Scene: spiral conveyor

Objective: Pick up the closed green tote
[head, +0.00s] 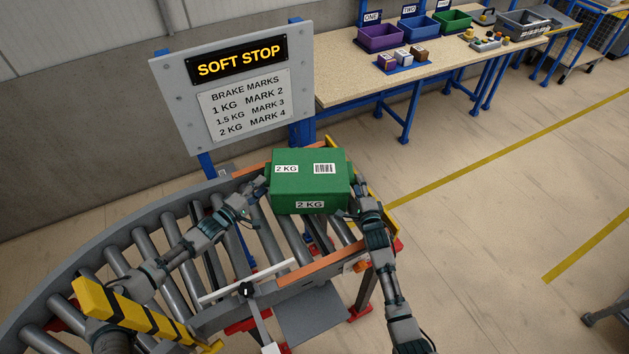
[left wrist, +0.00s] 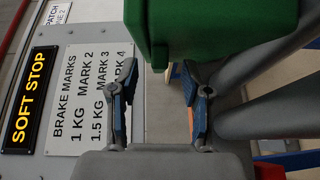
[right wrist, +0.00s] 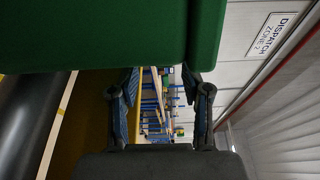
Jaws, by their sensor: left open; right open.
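The closed green tote (head: 309,181) sits on the rollers at the far end of the curved conveyor, with "2 KG" labels and a barcode. My left gripper (head: 258,188) is open at the tote's left side. In the left wrist view the tote (left wrist: 215,25) fills the top, and the gripper's spread fingers (left wrist: 155,95) have nothing between them. My right gripper (head: 357,187) is open at the tote's right side. In the right wrist view the tote (right wrist: 100,30) lies just above the open fingers (right wrist: 162,100). I cannot tell whether either gripper touches the tote.
A "SOFT STOP" sign (head: 238,93) stands behind the conveyor (head: 160,222). A yellow-black striped bar (head: 135,312) crosses at lower left. A workbench (head: 350,75) with purple, blue and green bins stands at the back.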

